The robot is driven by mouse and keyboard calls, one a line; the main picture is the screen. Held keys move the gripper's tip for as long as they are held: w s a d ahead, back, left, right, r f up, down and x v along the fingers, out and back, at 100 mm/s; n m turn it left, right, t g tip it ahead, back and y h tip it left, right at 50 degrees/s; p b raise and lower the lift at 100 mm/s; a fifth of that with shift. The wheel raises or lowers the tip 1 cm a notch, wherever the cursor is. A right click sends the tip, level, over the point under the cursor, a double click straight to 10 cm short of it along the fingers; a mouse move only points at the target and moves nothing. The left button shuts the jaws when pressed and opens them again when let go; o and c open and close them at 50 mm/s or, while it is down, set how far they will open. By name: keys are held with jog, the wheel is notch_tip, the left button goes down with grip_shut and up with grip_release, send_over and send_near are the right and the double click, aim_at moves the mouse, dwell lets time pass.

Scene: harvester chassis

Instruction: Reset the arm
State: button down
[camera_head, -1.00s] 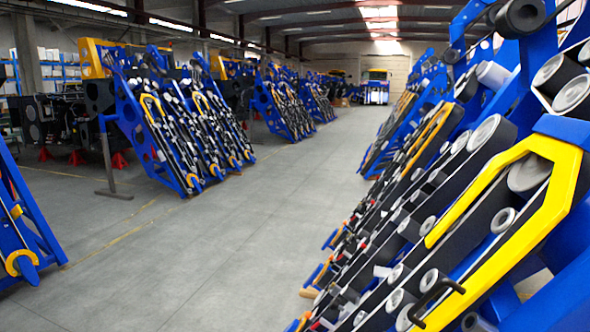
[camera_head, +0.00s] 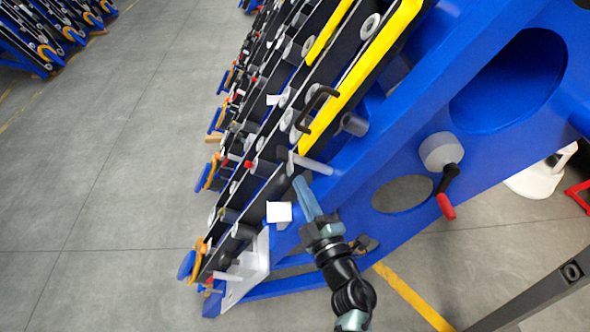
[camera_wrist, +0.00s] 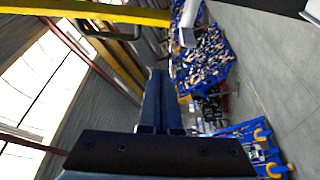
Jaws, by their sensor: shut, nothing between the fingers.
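My gripper (camera_head: 301,181) shows in the head view at the end of my arm, at the lower middle, close in front of the blue harvester chassis (camera_head: 455,60). Its two light blue fingers point up and are together, with nothing between them. In the wrist view my gripper (camera_wrist: 160,75) shows two dark blue fingers side by side and closed. A pale rod (camera_head: 312,163) sticks out of the chassis near the fingertips; whether they touch it I cannot tell.
A yellow bar (camera_head: 370,65) and a black handle (camera_head: 316,104) sit on the chassis above my gripper. A red-tipped lever (camera_head: 446,206) hangs at the right. Grey floor (camera_head: 120,170) is clear at the left. A dark post (camera_head: 530,296) stands at the lower right.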

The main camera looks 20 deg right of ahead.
jog(key=a+r+m+t+h, duration=0.1)
jog(key=r+m+t+h, duration=0.15)
jog(key=r, duration=0.85)
jog(key=a+r+m+t+h+b, duration=0.15)
jog(key=r+m, duration=0.25)
jog(key=r, duration=0.7)
jog(key=a+r+m+t+h, duration=0.1)
jog(key=a+r+m+h, duration=0.15)
jog(key=r, duration=0.95)
jog(key=s+a+r+m+t+y+b, duration=0.1)
jog(key=s+a+r+y, duration=0.5)
jog(key=s+a+r, duration=0.7)
notch_tip(320, 180, up, 2)
jog(key=s+m+t, duration=0.1)
jog(key=m, duration=0.1)
jog(key=shift+s+a+r+m+t, duration=0.2)
jog(key=shift+s+r+m+t, duration=0.05)
jog(key=shift+s+m+t, duration=0.05)
jog(key=shift+y, duration=0.25)
